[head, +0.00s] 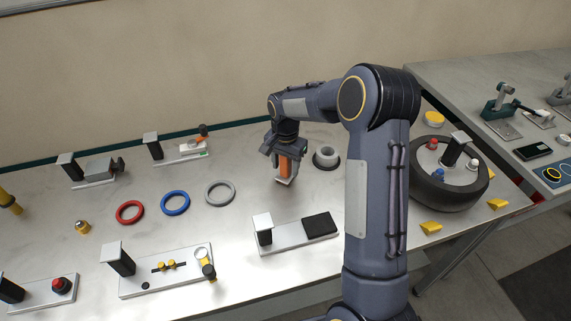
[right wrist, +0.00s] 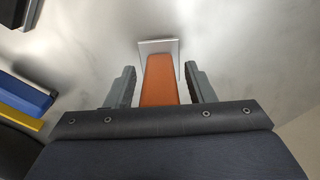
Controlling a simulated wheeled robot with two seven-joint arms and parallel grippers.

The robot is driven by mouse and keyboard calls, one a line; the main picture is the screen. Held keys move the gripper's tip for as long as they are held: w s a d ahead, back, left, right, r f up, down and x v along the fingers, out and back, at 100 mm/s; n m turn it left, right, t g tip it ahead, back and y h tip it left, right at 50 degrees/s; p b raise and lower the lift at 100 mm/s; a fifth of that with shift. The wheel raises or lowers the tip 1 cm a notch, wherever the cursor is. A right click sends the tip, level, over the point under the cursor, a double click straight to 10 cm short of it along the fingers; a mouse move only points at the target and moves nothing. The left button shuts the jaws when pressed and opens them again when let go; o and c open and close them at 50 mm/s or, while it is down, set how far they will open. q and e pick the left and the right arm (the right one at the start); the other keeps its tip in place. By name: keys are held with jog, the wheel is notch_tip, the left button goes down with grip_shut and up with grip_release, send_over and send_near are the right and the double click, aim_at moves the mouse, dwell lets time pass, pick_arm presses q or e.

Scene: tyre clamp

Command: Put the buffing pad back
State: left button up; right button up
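The buffing pad appears to be the block with an orange handle (head: 285,166) and a light grey plate at its lower end, at the back middle of the bench. In the right wrist view its orange handle (right wrist: 160,82) is between the two fingers, with a gap on each side. My right gripper (head: 284,157) points down around the handle and is open. It also shows in the right wrist view (right wrist: 161,70). A stand (head: 285,237) with a black square pad (head: 320,225) is at the front middle, apart from the gripper. My left gripper is not in view.
A grey round part (head: 326,157) sits close right of the gripper. Grey (head: 219,193), blue (head: 175,203) and red (head: 130,211) rings lie to the left. Bench surface between gripper and stand is clear.

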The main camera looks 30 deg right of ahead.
jog(key=shift+r, duration=0.1)
notch_tip(320, 180, up, 12)
jog(key=shift+f+b, duration=0.1)
jog(key=shift+b, duration=0.25)
jog(key=s+a+r+n+t+y, duration=0.1)
jog(key=s+a+r+n, duration=0.15)
jog(key=s, duration=0.45)
jog(key=s+a+r+n+t+y, duration=0.1)
jog(key=s+r+n+t, duration=0.15)
jog(key=s, duration=0.55)
jog(key=s+a+f+n+t+y, duration=0.1)
jog(key=s+a+f+n, duration=0.1)
jog(key=s+a, duration=0.2)
jog(key=s+a+f+n+t, duration=0.1)
jog(key=s+a+f+n, duration=0.1)
jog(key=s, duration=0.8)
jog(key=shift+a+f+n+y, duration=0.2)
jog(key=shift+a+n+y, duration=0.3)
jog(key=shift+a, duration=0.5)
